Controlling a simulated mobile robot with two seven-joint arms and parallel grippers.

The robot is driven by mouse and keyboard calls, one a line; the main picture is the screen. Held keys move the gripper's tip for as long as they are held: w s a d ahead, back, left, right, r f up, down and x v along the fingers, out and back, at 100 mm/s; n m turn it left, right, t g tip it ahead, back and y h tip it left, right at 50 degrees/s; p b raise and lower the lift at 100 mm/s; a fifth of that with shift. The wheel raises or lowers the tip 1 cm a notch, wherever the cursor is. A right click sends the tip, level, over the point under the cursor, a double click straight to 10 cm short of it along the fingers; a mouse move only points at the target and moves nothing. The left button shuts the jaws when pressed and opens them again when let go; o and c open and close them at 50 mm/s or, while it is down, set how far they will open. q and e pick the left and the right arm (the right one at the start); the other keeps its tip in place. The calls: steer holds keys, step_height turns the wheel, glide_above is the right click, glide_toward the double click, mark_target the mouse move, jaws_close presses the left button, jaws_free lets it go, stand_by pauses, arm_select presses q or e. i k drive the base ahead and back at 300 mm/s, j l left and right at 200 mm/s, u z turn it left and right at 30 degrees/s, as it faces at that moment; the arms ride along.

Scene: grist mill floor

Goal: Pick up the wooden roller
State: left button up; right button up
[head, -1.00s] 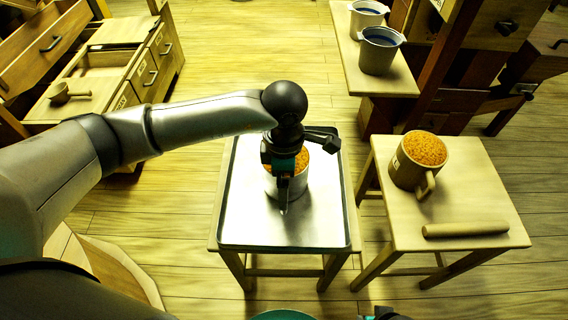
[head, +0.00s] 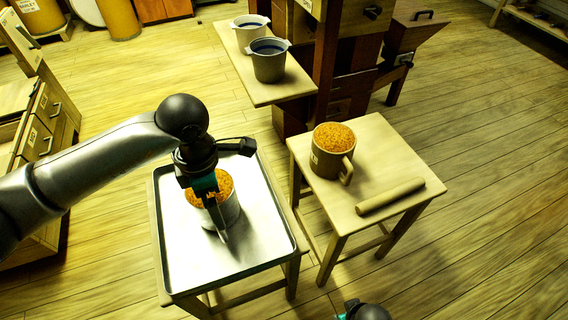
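The wooden roller (head: 390,196) is a plain pale cylinder. It lies on the front part of the right-hand wooden stool (head: 377,143), in front of a full mug. My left gripper (head: 216,222) points down at the metal cup (head: 226,209) of orange grain on the tray. Its fingers overlap the cup's near side, and whether they are open or shut is hidden. My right arm shows only as a small dark and teal part (head: 362,311) at the bottom edge, below the right stool. Its fingers cannot be made out.
The brown mug (head: 327,164) of orange grain stands behind the roller. The metal tray (head: 270,250) covers the left stool. Two grey buckets (head: 269,66) stand on a bench (head: 291,86) at the back. The floor right of the right stool is clear.

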mark_target(367, 206)
steer(key=z, duration=1.2)
